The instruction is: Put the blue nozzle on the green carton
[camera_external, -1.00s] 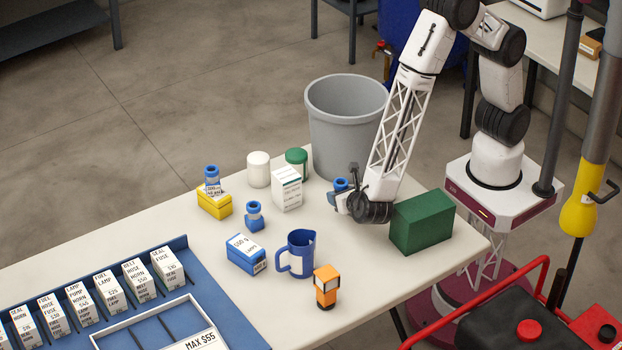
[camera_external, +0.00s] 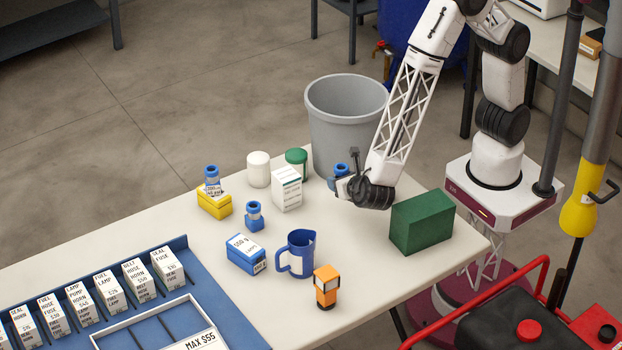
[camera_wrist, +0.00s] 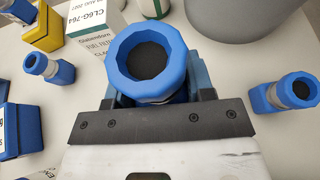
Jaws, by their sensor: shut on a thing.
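My gripper (camera_external: 344,187) is shut on a blue nozzle (camera_external: 341,169) and holds it above the table, left of the green carton. In the wrist view the held nozzle (camera_wrist: 122,62) shows its wide blue rim and dark opening, between the fingers. The green carton (camera_external: 422,224) stands at the table's right end with a bare top; it is outside the wrist view. Another blue nozzle (camera_external: 254,216) stands on the table, and one more (camera_external: 211,176) sits on a yellow box (camera_external: 214,205). A further blue nozzle (camera_wrist: 285,92) shows at the right of the wrist view.
A white carton (camera_external: 287,190), a white jar (camera_external: 258,168) and a green-lidded jar (camera_external: 297,158) stand left of my gripper. A grey bin (camera_external: 345,115) is behind. A blue mug (camera_external: 301,252), blue box (camera_external: 246,254) and orange item (camera_external: 326,287) stand in front. Table between mug and green carton is clear.

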